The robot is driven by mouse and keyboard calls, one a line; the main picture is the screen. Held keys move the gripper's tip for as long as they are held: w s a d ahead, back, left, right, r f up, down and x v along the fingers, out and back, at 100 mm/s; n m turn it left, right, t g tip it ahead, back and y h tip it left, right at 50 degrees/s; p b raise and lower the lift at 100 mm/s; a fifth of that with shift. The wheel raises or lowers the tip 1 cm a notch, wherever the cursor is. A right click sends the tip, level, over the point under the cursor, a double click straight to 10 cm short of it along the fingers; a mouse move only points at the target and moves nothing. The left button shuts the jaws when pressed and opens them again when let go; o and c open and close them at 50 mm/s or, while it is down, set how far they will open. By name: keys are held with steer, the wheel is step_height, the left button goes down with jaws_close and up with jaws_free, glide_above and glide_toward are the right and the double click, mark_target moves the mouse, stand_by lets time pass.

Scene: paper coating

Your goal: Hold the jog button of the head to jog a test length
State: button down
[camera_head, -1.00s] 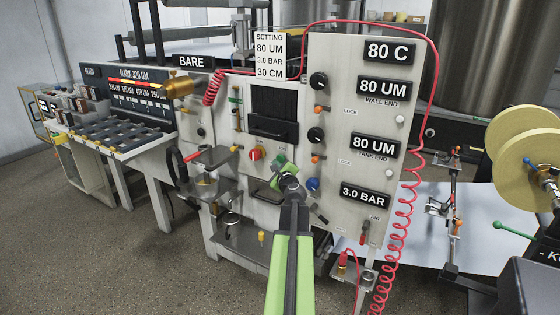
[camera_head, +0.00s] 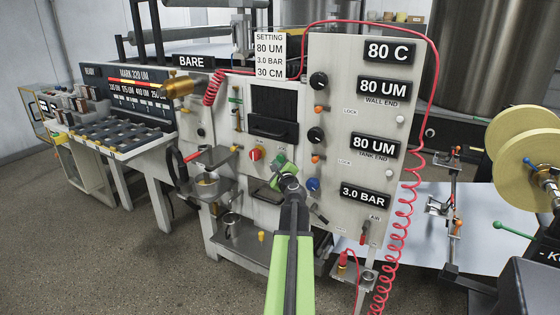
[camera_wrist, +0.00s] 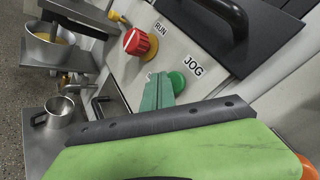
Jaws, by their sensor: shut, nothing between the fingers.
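The green jog button (camera_wrist: 177,82) sits on the pale machine panel beside the label JOG in the wrist view. My gripper (camera_wrist: 157,88) is shut and empty, with its teal fingers right at the left side of the button and partly in front of it. I cannot tell whether the fingertips touch or press the button. In the head view my gripper (camera_head: 282,164) is at the lower middle of the panel, and I cannot make out the button apart from the green fingers. A red knob (camera_wrist: 137,41) marked RUN is up and left of the button.
A setting card (camera_head: 269,56) reads 80 UM, 3.0 BAR and 30 CM. The right panel's displays (camera_head: 386,86) read 80 C, 80 UM twice and 3.0 BAR. A black handle (camera_wrist: 222,14) juts out above the button. Metal cups (camera_wrist: 60,110) stand on trays to the left.

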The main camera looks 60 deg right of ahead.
steer(key=shift+d, duration=0.4)
steer(key=shift+d, duration=0.5)
stand_by(0.8)
steer(key=shift+a, duration=0.15)
stand_by(3.9)
steer(key=shift+a, duration=0.75)
steer(key=shift+a, duration=0.15)
steer(key=shift+a, duration=2.35)
